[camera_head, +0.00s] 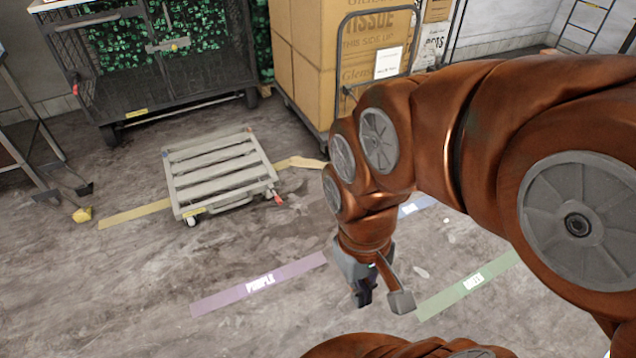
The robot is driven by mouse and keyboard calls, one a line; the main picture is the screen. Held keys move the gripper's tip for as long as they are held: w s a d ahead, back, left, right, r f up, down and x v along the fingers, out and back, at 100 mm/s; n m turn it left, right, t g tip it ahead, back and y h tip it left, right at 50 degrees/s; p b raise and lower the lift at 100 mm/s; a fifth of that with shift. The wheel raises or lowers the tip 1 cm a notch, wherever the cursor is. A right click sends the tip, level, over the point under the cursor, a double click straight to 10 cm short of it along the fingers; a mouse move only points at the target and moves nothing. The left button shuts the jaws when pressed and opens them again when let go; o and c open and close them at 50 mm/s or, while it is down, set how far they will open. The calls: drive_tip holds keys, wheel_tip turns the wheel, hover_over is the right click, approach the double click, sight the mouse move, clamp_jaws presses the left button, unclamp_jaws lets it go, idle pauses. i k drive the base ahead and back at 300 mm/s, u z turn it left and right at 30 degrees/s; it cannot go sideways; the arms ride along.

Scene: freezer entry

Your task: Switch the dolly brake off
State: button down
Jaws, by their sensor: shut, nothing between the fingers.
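The low grey dolly (218,172) with a slatted deck stands on the floor left of centre, across a yellow tape strip. A small red-tipped lever (278,198) sticks out at its front right corner; it looks like the brake, but its setting is too small to tell. A caster (192,222) shows under the front left corner. My gripper (364,299) points down above the floor, to the right of and nearer than the dolly, apart from it. It is shut and holds nothing. The dolly's other wheels are hidden.
A black cage cart (160,100) stands behind the dolly. A cart with large cardboard boxes (310,75) stands behind right. Purple tape (230,293) and green tape (455,292) mark the floor. A dark metal stand (28,140) is at left. The floor between gripper and dolly is clear.

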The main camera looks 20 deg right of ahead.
sight(277, 197)
drive_tip(key=z, duration=0.35)
drive_tip(key=i, duration=1.1)
drive_tip(key=u, duration=0.7)
drive_tip(key=i, duration=0.8)
drive_tip(key=u, duration=1.15)
drive_tip(key=i, duration=0.2)
drive_tip(key=u, duration=0.15)
